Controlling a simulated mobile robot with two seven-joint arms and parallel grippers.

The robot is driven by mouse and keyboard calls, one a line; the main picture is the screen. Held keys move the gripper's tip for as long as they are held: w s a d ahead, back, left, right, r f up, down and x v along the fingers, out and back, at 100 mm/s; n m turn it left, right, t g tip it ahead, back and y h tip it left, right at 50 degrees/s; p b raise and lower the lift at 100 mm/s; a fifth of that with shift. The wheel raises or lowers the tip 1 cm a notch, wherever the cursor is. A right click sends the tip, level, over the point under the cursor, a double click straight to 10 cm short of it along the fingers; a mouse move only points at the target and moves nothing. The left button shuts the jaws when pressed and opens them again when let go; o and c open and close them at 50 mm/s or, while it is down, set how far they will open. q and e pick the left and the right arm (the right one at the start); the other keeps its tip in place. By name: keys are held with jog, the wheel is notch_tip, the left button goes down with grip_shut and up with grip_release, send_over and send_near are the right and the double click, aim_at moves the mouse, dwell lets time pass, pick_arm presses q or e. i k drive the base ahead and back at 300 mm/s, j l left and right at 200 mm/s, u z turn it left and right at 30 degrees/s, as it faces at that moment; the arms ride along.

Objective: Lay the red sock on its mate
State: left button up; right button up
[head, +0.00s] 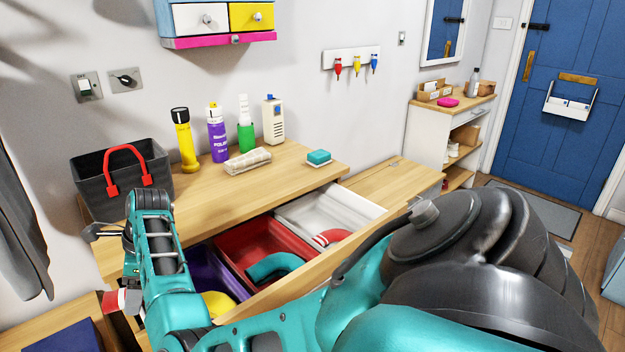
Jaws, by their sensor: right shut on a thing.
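A red sock with white bands (332,237) lies in the white bin (305,215) of the open drawer, partly hidden by the drawer front. My right arm crosses the foreground from the right. My right gripper (128,278) is at the left, mostly hidden behind my own wrist. It is shut on a red and white piece of cloth, the other red sock (118,301), of which only a small part shows. This sock is left of the drawer, well apart from the one in the white bin. My left gripper is not in view.
The drawer also has a red bin (232,240) with a teal sock (272,267) and a purple bin (204,262) with a yellow sock (218,304). A dark basket (90,185), a yellow torch (185,145) and bottles stand on the wooden top (215,195).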

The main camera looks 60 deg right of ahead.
aim_at(333, 240)
jog(key=k+l, duration=0.1)
jog(key=l, duration=0.3)
jog(key=k+l+u, duration=0.1)
jog(key=l, duration=0.25)
jog(key=k+l, duration=0.1)
jog(key=l, duration=0.3)
jog(key=k+l, duration=0.1)
jog(key=l, duration=0.25)
jog(key=k+l+u, duration=0.1)
jog(key=l, duration=0.25)
jog(key=k+l, duration=0.15)
jog(key=l, duration=0.25)
